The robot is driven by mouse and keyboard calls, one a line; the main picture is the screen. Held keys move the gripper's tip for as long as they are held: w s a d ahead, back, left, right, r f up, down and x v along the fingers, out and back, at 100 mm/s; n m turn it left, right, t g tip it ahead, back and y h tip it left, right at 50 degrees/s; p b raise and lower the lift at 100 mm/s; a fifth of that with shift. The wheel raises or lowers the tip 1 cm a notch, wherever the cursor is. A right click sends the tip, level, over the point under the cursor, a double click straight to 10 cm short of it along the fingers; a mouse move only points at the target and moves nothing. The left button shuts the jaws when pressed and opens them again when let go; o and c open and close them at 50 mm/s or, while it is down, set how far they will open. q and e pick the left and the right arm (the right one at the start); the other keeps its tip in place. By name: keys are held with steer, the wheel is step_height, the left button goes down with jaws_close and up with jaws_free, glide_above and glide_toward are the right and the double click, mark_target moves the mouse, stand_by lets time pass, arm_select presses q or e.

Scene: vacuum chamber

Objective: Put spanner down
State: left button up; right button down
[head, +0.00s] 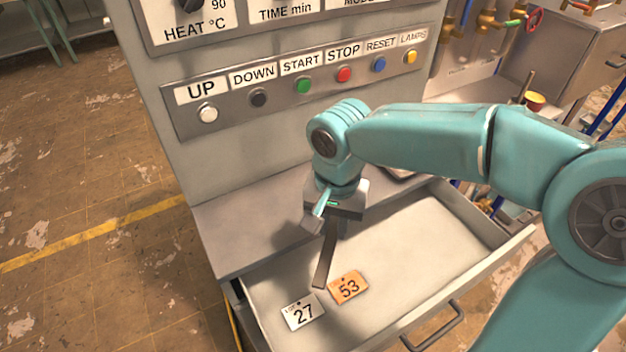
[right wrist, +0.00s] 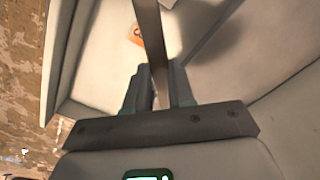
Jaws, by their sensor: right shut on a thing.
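My right gripper (head: 330,226) is over the open drawer (head: 440,228), under the control panel. It is shut on the spanner (head: 325,262), a long grey flat bar that points down toward the drawer floor. In the right wrist view the spanner (right wrist: 150,32) runs up from between the two fingers (right wrist: 158,88). Its lower end shows near the two tags in the head view; whether it touches the drawer floor I cannot tell. My left gripper is not in view.
In the drawer lie a white tag 27 (head: 302,312) and an orange tag 53 (head: 348,288). The drawer's right part is bare. The drawer handle (head: 434,328) sticks out in front. A panel with several labelled buttons (head: 303,86) stands behind.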

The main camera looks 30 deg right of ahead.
steer(key=p, duration=0.4)
glide_toward(294, 202)
steer(key=s, duration=0.1)
steer(key=shift+w+f, duration=0.4)
steer(key=shift+f, duration=0.1)
steer(key=shift+s+f, duration=0.1)
steer(key=shift+f, duration=0.15)
steer(key=f, duration=0.1)
steer(key=f+p, duration=0.1)
steer(key=f, duration=0.3)
steer(key=shift+w, duration=0.3)
steer(key=shift+s, duration=0.15)
